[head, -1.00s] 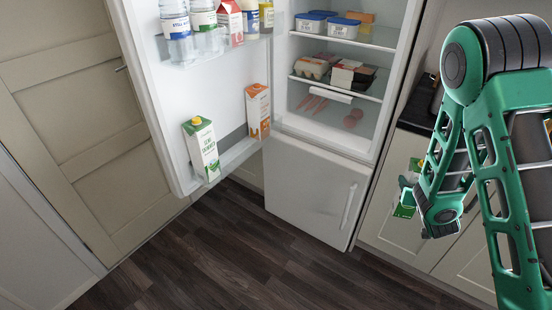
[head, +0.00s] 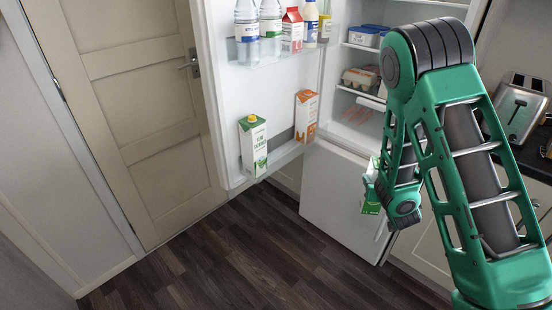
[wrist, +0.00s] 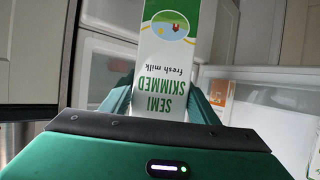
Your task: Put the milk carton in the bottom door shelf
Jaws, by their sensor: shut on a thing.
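My gripper (wrist: 165,100) is shut on the milk carton (wrist: 168,75), a white and green carton reading "semi skimmed fresh milk". In the head view the held milk carton (head: 371,197) is mostly hidden behind my arm, in front of the lower fridge front; only a green and white part shows. The bottom door shelf (head: 284,158) is on the inside of the open fridge door at left. A green and white carton (head: 254,146) stands at its near end and an orange and white carton (head: 306,116) at its far end, with a gap between them.
Bottles and a red carton (head: 292,30) stand on the upper door shelf. An egg box (head: 361,79) and tubs (head: 364,36) sit inside the fridge. A toaster (head: 520,107) stands on the counter at right. The dark floor (head: 245,250) in front is clear.

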